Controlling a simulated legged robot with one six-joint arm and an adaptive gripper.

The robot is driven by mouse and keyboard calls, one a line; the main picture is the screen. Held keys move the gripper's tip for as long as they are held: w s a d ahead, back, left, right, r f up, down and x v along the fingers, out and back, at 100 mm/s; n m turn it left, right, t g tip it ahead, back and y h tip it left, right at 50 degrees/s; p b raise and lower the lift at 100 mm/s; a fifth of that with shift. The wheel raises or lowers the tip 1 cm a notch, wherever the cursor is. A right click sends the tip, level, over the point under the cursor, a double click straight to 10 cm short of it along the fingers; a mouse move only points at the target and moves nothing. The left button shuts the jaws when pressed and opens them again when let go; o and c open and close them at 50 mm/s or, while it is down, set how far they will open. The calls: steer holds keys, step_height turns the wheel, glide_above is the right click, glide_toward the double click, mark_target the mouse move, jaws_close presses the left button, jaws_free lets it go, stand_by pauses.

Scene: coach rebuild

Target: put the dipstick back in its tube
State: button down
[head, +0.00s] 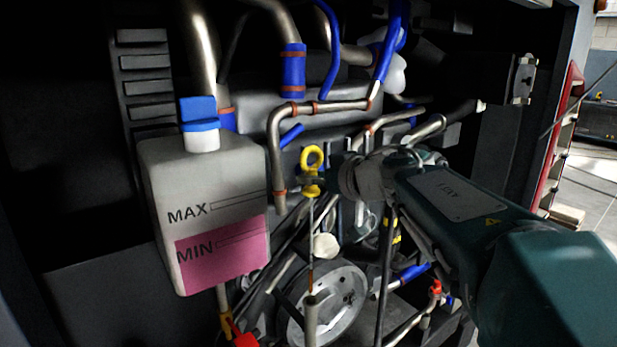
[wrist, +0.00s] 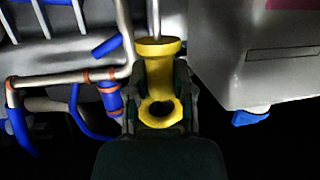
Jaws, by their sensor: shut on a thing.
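The dipstick (head: 312,161) has a yellow ring handle and a thin rod that hangs nearly upright below it. My gripper (head: 317,183) is shut on the handle just under its ring. In the wrist view the yellow handle (wrist: 158,72) sits between the two dark fingers of my gripper (wrist: 160,98), with the rod running away from it. The rod's brownish lower end is right at the mouth of the grey upright tube (head: 310,322). I cannot tell whether the tip is just above the mouth or slightly inside. The wrist view does not show the tube mouth.
A coolant tank (head: 205,215) with a blue cap and pink liquid stands close left of the dipstick. Metal pipes with blue hoses (head: 292,70) run behind and above. A round pulley (head: 335,305) lies behind the tube. A dark hose (head: 386,270) hangs to the right.

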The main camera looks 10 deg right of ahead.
steer(key=shift+f, duration=2.6)
steer(key=shift+f, duration=3.9)
steer(key=shift+f, duration=0.1)
steer(key=shift+f, duration=3.85)
steer(key=shift+f, duration=1.35)
